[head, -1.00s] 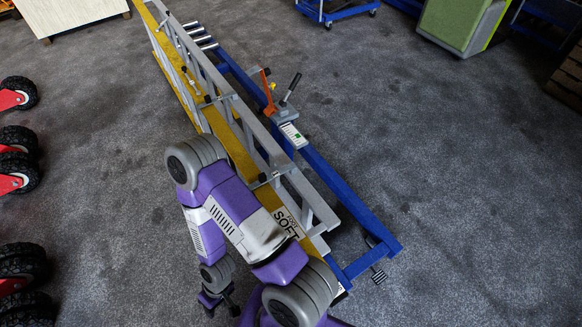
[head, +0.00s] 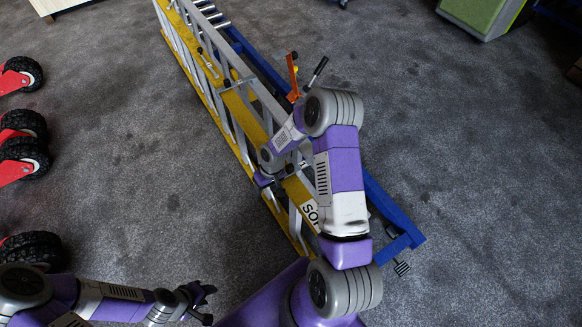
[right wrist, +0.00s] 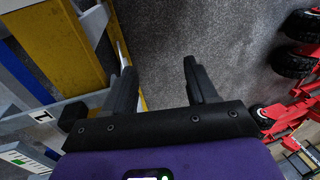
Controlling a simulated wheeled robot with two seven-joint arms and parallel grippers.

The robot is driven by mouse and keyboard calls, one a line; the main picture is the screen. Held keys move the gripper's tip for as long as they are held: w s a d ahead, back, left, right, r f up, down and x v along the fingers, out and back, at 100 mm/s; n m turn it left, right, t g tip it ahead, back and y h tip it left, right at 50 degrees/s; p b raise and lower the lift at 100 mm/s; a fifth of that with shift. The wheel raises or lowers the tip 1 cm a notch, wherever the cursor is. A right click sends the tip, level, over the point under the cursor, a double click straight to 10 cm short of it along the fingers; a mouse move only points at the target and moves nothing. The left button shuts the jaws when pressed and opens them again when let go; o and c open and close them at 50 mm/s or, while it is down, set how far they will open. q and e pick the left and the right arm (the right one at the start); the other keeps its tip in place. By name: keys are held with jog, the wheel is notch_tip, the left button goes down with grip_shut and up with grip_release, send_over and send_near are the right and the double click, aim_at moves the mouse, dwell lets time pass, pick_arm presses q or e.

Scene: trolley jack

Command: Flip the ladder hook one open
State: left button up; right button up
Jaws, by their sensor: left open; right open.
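The ladder (head: 214,88) lies along a blue frame, with yellow and grey rails. Hook one, a grey bar marked "1" (right wrist: 42,116) with a black end knob (right wrist: 72,117), crosses the ladder's yellow rail at left in the right wrist view. In the head view my arm mostly hides it. My right gripper (right wrist: 160,75) is open and empty, its fingers just beside the knob and over the floor past the rail. In the head view it shows at the ladder's left side (head: 261,180). My left gripper (head: 206,304) is open and empty at the bottom, away from the ladder.
Another grey crossbar (head: 238,83) lies further up the ladder. An orange handle (head: 292,75) and a dark lever (head: 315,72) stand up on the blue frame (head: 403,222). Red parts with black wheels (head: 22,130) stand at left. The floor between is clear.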

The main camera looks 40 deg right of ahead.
aim_at(290, 166)
jog(key=w+d+r, duration=0.1)
jog(key=d, duration=0.3)
jog(key=w+d+r+h, duration=0.1)
jog(key=d+r, duration=0.1)
jog(key=d, duration=0.2)
jog(key=w+d+r+h, duration=0.1)
jog(key=d, duration=0.3)
jog(key=shift+w+d+r, duration=0.1)
jog(key=shift+d+r, duration=0.3)
jog(key=shift+d+f+g+h+b, duration=0.15)
jog(key=shift+d+g+h+b, duration=0.1)
jog(key=shift+g+h+b, duration=0.1)
notch_tip(290, 166, down, 7)
jog(key=shift+r+b, duration=0.1)
jog(key=shift+b, duration=0.9)
grip_shut()
